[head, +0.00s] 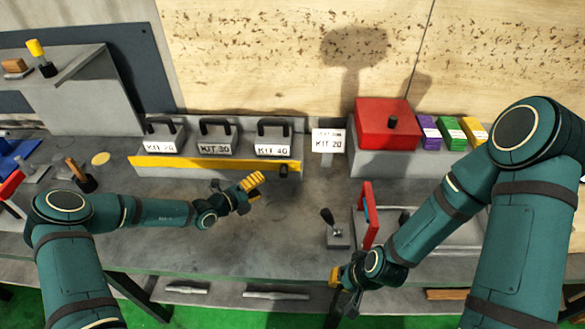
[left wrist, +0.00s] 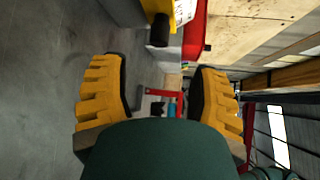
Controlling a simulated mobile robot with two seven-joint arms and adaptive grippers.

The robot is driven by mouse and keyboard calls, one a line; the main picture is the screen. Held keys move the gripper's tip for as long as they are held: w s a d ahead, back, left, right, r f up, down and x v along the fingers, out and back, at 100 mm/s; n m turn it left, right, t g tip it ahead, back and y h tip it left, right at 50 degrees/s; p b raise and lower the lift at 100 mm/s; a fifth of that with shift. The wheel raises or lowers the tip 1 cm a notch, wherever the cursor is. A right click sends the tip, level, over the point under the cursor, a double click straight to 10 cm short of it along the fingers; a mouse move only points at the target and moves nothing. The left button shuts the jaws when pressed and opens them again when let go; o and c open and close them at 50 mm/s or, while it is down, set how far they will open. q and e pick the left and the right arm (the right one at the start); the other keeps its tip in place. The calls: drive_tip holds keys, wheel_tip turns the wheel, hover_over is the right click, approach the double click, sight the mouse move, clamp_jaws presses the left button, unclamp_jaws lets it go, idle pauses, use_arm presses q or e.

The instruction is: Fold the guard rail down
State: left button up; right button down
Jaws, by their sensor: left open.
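The guard rail (head: 215,164) is a long yellow bar across the front of the grey kit blocks, with a dark knob (head: 284,170) at its right end. In the left wrist view, the yellow end of the rail (left wrist: 163,6) and the dark knob (left wrist: 160,30) show at the top, between the fingers' directions but beyond them. My left gripper (head: 254,184) is just in front of and left of the knob, apart from it. In the left wrist view its yellow fingers (left wrist: 157,95) are spread with nothing between them. My right gripper (head: 343,283) is low at the bench's front edge; its fingers are partly hidden.
Kit blocks with black handles (head: 217,135) stand behind the rail. A red box (head: 385,125) stands on a grey block at right, beside purple, green and yellow boxes (head: 450,132). A lever (head: 331,224) and upright red frame (head: 370,215) stand nearer. The bench before the rail is mostly clear.

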sight(288, 170)
use_arm(q)
drive_tip(key=x, duration=1.3)
drive_tip(key=shift+b, duration=0.3)
drive_tip(key=shift+s, duration=0.1)
clamp_jaws()
